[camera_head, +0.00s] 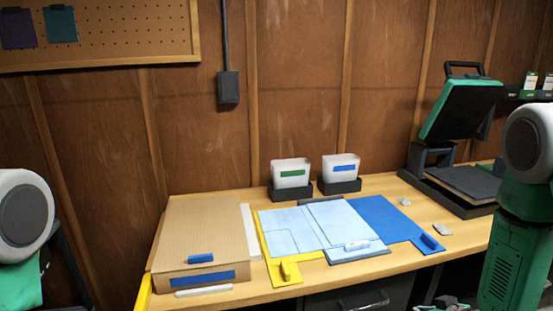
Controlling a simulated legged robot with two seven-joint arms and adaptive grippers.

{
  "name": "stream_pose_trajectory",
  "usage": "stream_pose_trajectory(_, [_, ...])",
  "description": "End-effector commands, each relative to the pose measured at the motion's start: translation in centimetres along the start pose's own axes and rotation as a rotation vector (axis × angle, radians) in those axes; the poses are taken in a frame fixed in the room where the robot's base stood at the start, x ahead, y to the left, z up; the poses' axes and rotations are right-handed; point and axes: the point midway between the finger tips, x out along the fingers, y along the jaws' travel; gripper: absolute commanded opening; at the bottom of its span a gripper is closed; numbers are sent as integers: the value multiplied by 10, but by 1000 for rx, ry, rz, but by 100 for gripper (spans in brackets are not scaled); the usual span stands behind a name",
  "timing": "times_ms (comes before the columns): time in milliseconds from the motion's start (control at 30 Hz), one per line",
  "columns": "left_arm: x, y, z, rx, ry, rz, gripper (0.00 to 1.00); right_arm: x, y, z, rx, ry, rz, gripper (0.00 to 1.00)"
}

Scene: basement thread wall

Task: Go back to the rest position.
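My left arm shows at the left edge as a white and grey round joint with a green link below it. My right arm shows at the right edge as a similar joint above a green link. Both arms are beside the workbench (225,293), and neither touches anything on it. I see no gripper fingers of either arm. Small green and dark shapes at the bottom edge, right of centre, are too cut off to identify.
A cardboard box (200,232) with blue labels stands at the bench's left. Yellow (284,280) and blue (385,217) boards with pale sheets and a grey clipboard (362,254) lie mid-bench. Two white bins (291,173) (341,167) stand behind. A green-lidded press (460,109) stands right.

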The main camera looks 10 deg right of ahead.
Motion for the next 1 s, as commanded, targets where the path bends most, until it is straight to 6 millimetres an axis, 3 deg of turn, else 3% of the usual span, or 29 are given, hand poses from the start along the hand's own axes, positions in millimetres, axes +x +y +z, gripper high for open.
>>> stream_pose_trajectory(33, [0,0,0,-1,0,0,40,-7,-30,32,12,-96,-17,0])
stream_pose_trajectory(200, [0,0,0,-1,0,0,40,-52,-100,129,49,-398,-38,0])
stream_pose_trajectory(300, [0,0,0,-1,0,0,40,-88,-129,176,53,-558,-38,0])
stream_pose_trajectory(400, [0,0,0,0,0,0,40,-121,-146,208,48,-680,-34,0])
stream_pose_trajectory(600, [0,0,0,0,0,0,40,-155,-160,235,38,-794,-22,0])
stream_pose_trajectory(1000, [0,0,0,0,0,0,40,-156,-162,236,37,-797,-20,0])
